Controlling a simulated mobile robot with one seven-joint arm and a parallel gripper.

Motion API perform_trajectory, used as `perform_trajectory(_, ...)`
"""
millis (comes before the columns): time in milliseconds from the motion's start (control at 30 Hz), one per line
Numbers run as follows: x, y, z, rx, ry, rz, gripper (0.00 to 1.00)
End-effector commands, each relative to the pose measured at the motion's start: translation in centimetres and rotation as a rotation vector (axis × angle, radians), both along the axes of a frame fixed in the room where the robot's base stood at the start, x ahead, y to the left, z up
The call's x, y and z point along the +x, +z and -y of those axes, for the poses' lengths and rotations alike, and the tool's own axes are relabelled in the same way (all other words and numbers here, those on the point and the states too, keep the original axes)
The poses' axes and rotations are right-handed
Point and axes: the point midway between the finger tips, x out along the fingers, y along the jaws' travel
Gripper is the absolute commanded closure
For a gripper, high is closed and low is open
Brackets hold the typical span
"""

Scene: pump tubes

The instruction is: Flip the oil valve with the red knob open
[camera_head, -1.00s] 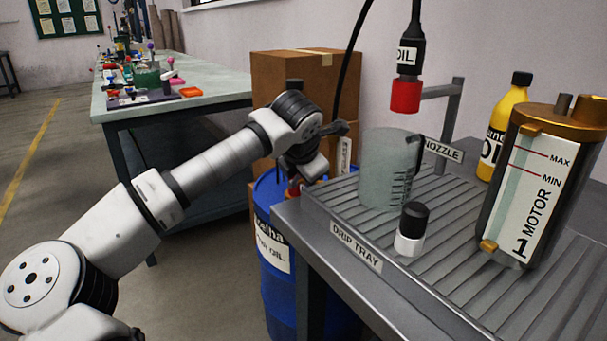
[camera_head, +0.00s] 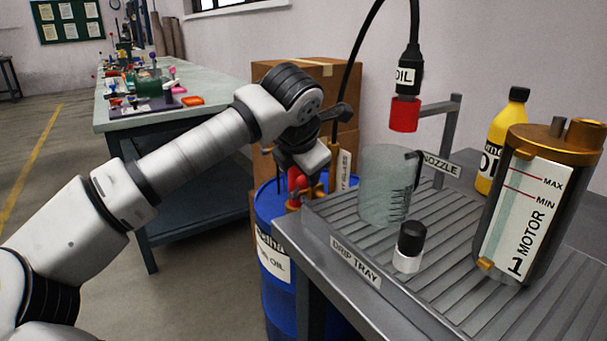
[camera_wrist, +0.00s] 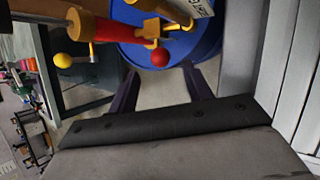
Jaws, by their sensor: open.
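In the wrist view, the valve's red ball knob (camera_wrist: 160,58) sits at the end of a short yellow arm. It appears just beyond the tips of my gripper (camera_wrist: 158,72), roughly between the two dark fingers in the picture. The fingers are spread and hold nothing; I cannot tell the exact gap to the knob. A yellow ball knob (camera_wrist: 62,60) sits to the left, by the red and yellow pipe fitting (camera_wrist: 98,40). In the head view, my gripper hangs over the blue oil drum (camera_head: 276,225), and red and yellow valve parts (camera_head: 298,182) show below it.
The drip tray (camera_head: 345,265) stands right of the drum, with a clear beaker (camera_head: 385,190), a small black-capped bottle (camera_head: 409,245) and the motor tank (camera_head: 535,200) on it. Cardboard boxes (camera_head: 330,85) stand behind. The workbench (camera_head: 180,125) is at the left.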

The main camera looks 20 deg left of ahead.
Motion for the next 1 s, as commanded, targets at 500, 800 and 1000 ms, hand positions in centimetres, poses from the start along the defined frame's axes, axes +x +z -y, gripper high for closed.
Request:
perform_trajectory(500, -2.9, 3.8, 0.7, -0.001, -0.001, 0.0, 0.5)
perform_trajectory(800, -2.6, 5.1, 1.5, -0.066, 0.004, 0.025, 0.72)
perform_trajectory(1000, -2.0, 11.8, 4.5, -0.464, 0.056, 0.126, 0.99)
